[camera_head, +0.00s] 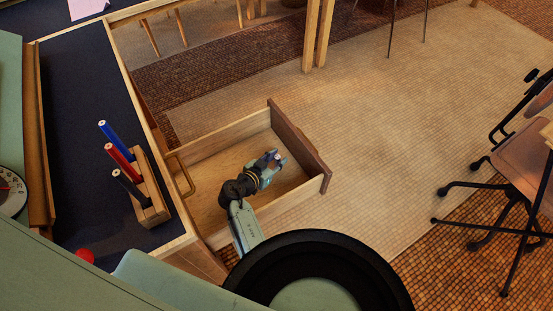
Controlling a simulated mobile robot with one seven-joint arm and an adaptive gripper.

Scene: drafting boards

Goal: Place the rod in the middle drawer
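An open wooden drawer (312,184) extends from the desk's side. Its front panel faces right; I cannot tell from this view which drawer in the stack it is. My gripper (274,161) is over the drawer's inside, towards its front panel. A short dark rod (277,156) with a pale round end shows between the fingers, which appear closed around it. Most of the rod is hidden by the gripper and by the steep view. I cannot tell whether it touches the drawer floor.
A wooden holder (151,196) on the dark desk top (85,110) bears a blue rod (116,139), a red rod (121,162) and a black rod (131,187). A red round object (84,255) lies nearby. A chair (520,165) stands right. The tiled floor beyond the drawer is clear.

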